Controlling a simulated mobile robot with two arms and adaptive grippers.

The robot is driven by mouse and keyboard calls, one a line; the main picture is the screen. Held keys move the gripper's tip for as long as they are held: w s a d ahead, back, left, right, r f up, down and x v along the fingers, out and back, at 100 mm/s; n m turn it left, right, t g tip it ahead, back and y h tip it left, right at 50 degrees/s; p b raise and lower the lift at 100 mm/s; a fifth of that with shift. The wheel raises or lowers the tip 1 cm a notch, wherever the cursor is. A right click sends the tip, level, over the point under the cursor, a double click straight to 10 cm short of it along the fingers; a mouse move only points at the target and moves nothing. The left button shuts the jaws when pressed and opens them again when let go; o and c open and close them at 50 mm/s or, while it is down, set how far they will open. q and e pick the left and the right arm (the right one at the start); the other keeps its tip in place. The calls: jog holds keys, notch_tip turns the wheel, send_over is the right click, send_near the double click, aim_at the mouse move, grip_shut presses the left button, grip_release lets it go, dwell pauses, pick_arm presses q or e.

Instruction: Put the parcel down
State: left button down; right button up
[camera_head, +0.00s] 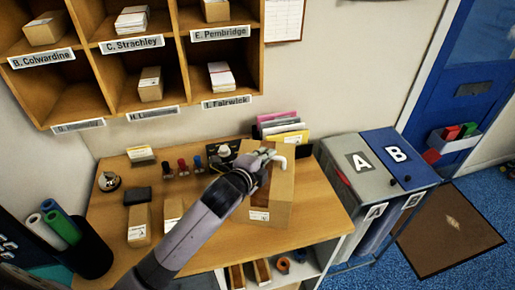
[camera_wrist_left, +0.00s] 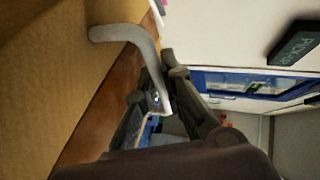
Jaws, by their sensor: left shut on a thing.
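The parcel (camera_head: 272,200), a brown carton with a white label low on its front, is upright at the right part of the wooden table (camera_head: 318,207). I cannot tell whether its base touches the table. A pale grey bent handle (camera_head: 280,161) shows at its top. My left gripper (camera_head: 265,157) reaches over the carton from the left and is shut on this handle. In the left wrist view the bent handle (camera_wrist_left: 130,34) runs between the fingers (camera_wrist_left: 157,84), beside the brown carton side (camera_wrist_left: 55,70). My right gripper is not in view.
Small cartons (camera_head: 139,224), stamps (camera_head: 183,167) and a dark box (camera_head: 137,196) stand on the table's left half. Colored folders (camera_head: 280,128) stand behind the parcel. Bins marked A (camera_head: 358,161) and B (camera_head: 397,153) stand right. A strip of table right of the parcel is bare.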

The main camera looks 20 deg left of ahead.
pick_arm(q)
jog(key=shift+w+f, duration=0.25)
jog(key=shift+f, duration=0.2)
jog(key=shift+w+a+f+p, duration=0.1)
jog(key=shift+f+p, duration=0.1)
jog(key=shift+f, duration=0.4)
jog(key=shift+w+f+p, duration=0.1)
jog(key=shift+f+p, duration=0.05)
jog(key=shift+f, duration=0.4)
jog(key=shift+s+f, duration=0.1)
jog(key=shift+f, duration=0.4)
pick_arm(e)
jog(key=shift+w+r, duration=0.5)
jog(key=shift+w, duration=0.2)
pick_arm(q)
jog(key=shift+f, duration=0.15)
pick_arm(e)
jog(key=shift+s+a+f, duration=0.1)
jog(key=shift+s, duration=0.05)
pick_arm(q)
jog(key=c, duration=2.1)
grip_release()
jog(key=shift+f, duration=0.25)
jog(key=o, duration=0.4)
jog(key=shift+s, duration=0.15)
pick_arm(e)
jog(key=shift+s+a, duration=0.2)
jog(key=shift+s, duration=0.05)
